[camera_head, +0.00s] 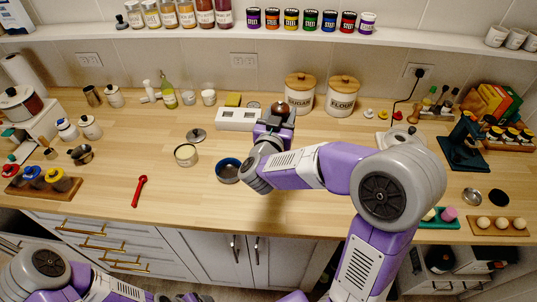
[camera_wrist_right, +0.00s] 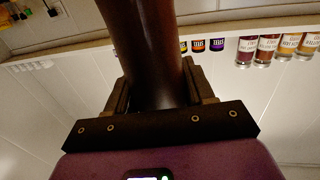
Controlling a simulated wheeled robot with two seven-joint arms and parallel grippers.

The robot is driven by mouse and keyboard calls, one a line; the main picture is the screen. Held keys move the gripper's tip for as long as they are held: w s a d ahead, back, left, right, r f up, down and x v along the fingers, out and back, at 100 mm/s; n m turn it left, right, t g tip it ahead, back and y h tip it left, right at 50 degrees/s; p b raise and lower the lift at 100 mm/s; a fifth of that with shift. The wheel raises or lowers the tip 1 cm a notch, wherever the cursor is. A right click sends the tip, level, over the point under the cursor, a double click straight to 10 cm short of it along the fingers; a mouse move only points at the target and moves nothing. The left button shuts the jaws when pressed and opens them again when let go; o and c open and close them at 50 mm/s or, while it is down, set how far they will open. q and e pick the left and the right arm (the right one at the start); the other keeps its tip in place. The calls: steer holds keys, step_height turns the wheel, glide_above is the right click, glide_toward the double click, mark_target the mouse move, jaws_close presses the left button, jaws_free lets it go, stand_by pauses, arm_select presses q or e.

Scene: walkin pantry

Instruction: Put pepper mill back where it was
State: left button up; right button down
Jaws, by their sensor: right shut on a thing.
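The pepper mill is a dark brown, glossy turned piece. In the right wrist view the pepper mill (camera_wrist_right: 155,50) stands between the two fingers of my right gripper (camera_wrist_right: 160,95), which is shut on it. In the head view my right gripper (camera_head: 275,127) is over the back middle of the counter, and the mill's rounded brown top (camera_head: 281,108) shows just beyond it. The gripper hides the mill's lower part, so I cannot tell whether it touches the counter. My left arm shows at the lower left, but its gripper is not clearly in view.
A white block with dark openings (camera_head: 228,116) is close left of the gripper. The sugar canister (camera_head: 299,96) and flour canister (camera_head: 341,100) stand close right. A blue-rimmed bowl (camera_head: 228,172) and an open tin (camera_head: 186,155) are in front. A shelf of spice jars (camera_head: 290,31) runs above.

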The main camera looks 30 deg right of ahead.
steer(key=f, duration=0.2)
steer(key=f+b, duration=0.2)
steer(key=f, duration=0.1)
steer(key=shift+s+f, duration=0.3)
steer(key=shift+f, duration=0.05)
steer(key=shift+f+b, duration=0.55)
steer(key=shift+f, duration=1.45)
steer(key=shift+f, duration=0.15)
steer(key=shift+c, duration=2.2)
jaws_free()
